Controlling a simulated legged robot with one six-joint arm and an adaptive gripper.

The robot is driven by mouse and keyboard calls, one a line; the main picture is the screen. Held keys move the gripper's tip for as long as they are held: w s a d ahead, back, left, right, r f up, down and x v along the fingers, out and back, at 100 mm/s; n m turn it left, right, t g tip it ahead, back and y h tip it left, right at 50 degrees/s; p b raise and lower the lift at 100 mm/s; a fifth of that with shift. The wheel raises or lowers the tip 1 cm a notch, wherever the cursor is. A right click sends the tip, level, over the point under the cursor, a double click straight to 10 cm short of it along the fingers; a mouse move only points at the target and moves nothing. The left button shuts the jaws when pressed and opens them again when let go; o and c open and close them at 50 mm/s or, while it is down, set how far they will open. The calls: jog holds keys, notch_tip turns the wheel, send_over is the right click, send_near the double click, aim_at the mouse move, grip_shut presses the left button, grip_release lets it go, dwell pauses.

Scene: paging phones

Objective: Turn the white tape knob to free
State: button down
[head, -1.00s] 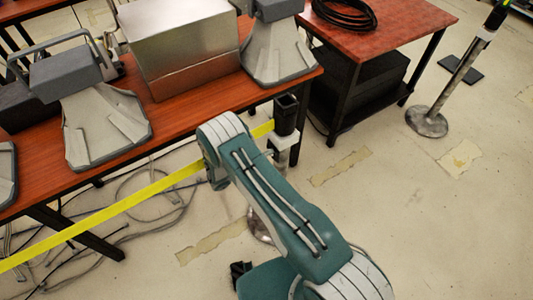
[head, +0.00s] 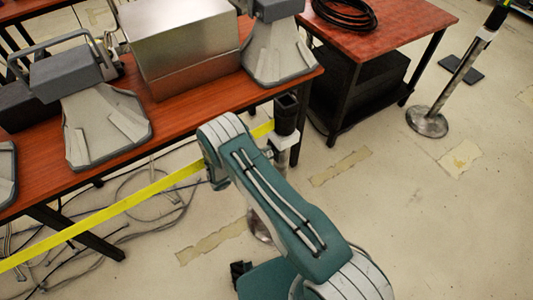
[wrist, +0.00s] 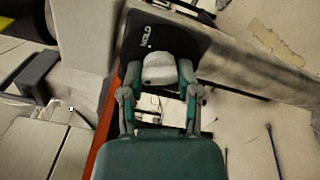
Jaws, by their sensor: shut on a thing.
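In the wrist view, the white tape knob (wrist: 160,68) sits between the two fingers of my gripper (wrist: 158,72), which is shut on it. The knob lies against a black part with white lettering (wrist: 165,30) on the post. In the head view, the post (head: 287,112) has a square black top and a pale collar, and stands just past my arm. Yellow tape (head: 110,210) runs from the post to the lower left. In the head view my arm hides the knob and my gripper's fingertips.
A red-brown table (head: 185,112) with grey phone units (head: 105,125) and a metal box (head: 180,50) stands close behind the tape. Cables (head: 150,195) lie on the floor below. Another post (head: 455,80) stands at the right, with open floor in front of it.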

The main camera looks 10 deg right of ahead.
jog(key=shift+f+n, duration=0.15)
jog(key=shift+n, duration=1)
jog(key=shift+f+n, duration=0.1)
jog(key=shift+n, duration=1.05)
jog(key=shift+c, duration=1.6)
grip_release()
jog(key=shift+d, duration=0.1)
jog(key=shift+r, duration=0.1)
jog(key=v, duration=1.2)
